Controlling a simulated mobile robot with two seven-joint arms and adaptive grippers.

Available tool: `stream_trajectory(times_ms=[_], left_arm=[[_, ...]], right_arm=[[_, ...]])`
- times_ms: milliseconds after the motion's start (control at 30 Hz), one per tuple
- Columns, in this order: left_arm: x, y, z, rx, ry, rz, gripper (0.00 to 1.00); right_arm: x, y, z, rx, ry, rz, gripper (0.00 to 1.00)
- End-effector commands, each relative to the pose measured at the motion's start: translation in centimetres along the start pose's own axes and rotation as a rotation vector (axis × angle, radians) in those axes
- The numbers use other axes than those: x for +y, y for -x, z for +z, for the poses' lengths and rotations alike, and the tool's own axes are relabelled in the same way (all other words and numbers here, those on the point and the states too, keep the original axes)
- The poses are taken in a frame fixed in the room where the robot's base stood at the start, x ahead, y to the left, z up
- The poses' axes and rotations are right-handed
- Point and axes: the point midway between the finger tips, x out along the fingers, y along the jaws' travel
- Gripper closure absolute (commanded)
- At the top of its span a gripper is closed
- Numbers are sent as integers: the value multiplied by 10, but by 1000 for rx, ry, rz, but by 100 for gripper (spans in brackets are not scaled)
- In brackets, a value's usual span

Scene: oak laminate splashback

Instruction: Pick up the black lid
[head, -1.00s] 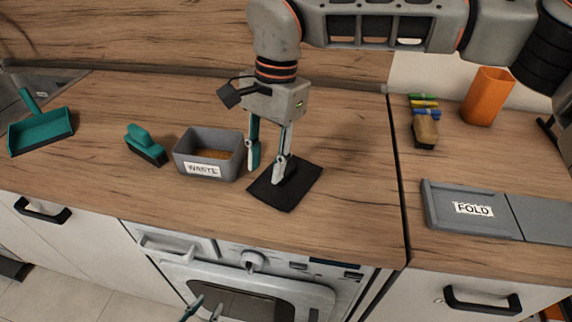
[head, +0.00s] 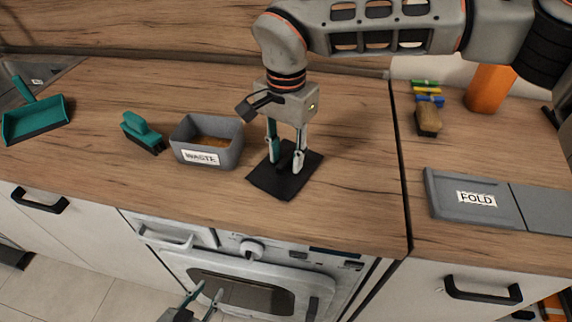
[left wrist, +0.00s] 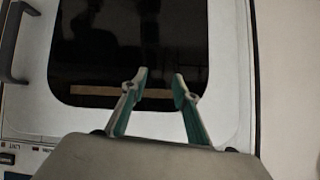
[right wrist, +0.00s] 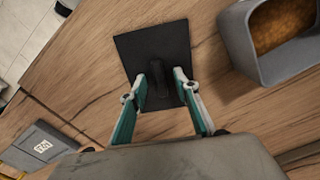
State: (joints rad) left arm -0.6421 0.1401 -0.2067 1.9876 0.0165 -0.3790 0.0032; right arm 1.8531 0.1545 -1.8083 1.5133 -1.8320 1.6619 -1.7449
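The black lid (head: 278,184) is a flat dark square with a raised handle, lying on the wooden counter right of the waste box. It also shows in the right wrist view (right wrist: 172,42), with its handle (right wrist: 158,80) in the middle. My right gripper (head: 286,168) points down over the lid; its open fingers stand either side of the handle, also seen in the right wrist view (right wrist: 160,78). Whether they touch anything is unclear.
The grey waste box (head: 232,152) with brown contents stands close left of the lid. A teal brush (head: 142,132) and dustpan (head: 36,120) lie further left.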

Motion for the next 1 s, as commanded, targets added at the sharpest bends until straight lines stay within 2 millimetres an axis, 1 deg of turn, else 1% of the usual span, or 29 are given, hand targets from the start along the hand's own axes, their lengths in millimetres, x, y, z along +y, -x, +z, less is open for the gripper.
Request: stream_trajectory(times_ms=[167,200,267,300,633,767,867,1000], left_arm=[[-1,0,-1,2,0,-1,71],[-1,0,-1,2,0,-1,71],[-1,0,-1,2,0,-1,71],[-1,0,-2,2,0,-1,71],[-1,0,-2,4,0,-2,71],[-1,0,-3,4,0,-2,71],[-1,0,-4,5,0,-2,71],[-2,0,-5,6,1,-2,71]], right_arm=[[0,1,0,1,0,-1,69],[0,1,0,1,0,-1,80],[0,1,0,1,0,-1,95],[0,1,0,0,0,-1,100],[0,1,0,0,0,-1,100],[0,5,0,1,0,-1,100],[0,13,0,2,-1,-2,100],[-1,33,0,3,1,-4,100]])
